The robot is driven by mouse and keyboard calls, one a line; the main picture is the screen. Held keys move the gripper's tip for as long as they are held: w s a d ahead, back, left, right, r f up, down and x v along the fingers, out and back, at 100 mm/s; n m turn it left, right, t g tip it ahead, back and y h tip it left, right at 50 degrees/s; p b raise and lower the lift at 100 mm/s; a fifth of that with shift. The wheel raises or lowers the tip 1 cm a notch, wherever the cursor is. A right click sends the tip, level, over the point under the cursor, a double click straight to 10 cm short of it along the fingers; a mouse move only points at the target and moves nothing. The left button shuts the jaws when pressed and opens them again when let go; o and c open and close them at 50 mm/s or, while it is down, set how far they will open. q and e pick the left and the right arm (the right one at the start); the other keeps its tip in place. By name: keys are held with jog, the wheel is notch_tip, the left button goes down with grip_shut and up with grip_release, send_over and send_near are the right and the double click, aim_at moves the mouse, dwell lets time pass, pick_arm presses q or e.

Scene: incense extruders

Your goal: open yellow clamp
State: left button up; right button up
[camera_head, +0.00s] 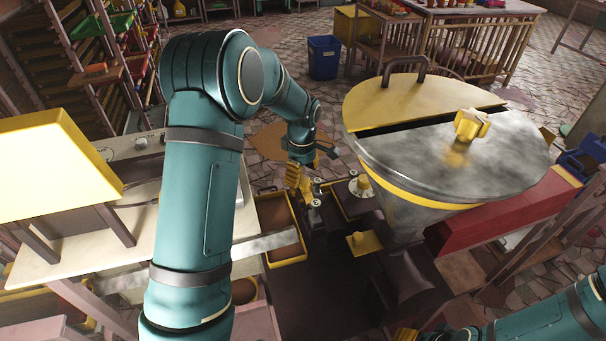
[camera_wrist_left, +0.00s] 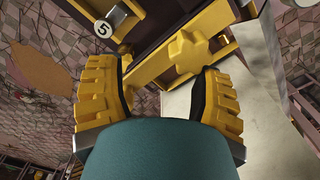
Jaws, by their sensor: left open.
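The yellow clamp (camera_wrist_left: 187,50), a star-shaped knob on a yellow bar, shows in the left wrist view just beyond my left gripper (camera_wrist_left: 160,80). The gripper is open, its ridged yellow fingers with dark inner pads apart on either side of the bar's near end. I cannot tell whether either finger touches it. In the head view my left gripper (camera_head: 294,176) points down beside the extruder's small metal fittings; the clamp there is hard to make out behind it. My right arm comes in at the lower right, with only a bit of its yellow gripper (camera_head: 405,335) at the bottom edge.
A large metal hopper (camera_head: 410,165) with a yellow half lid (camera_head: 420,98) stands right of my left gripper. A yellow-rimmed tray (camera_head: 287,262) lies below it. A round tag marked 5 (camera_wrist_left: 103,29) is near the clamp. A blue bin (camera_head: 323,57) stands behind on the floor.

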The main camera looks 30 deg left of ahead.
pick_arm(q)
notch_tip(320, 180, up, 12)
jog(key=shift+f, duration=0.2)
jog(key=shift+d, duration=0.1)
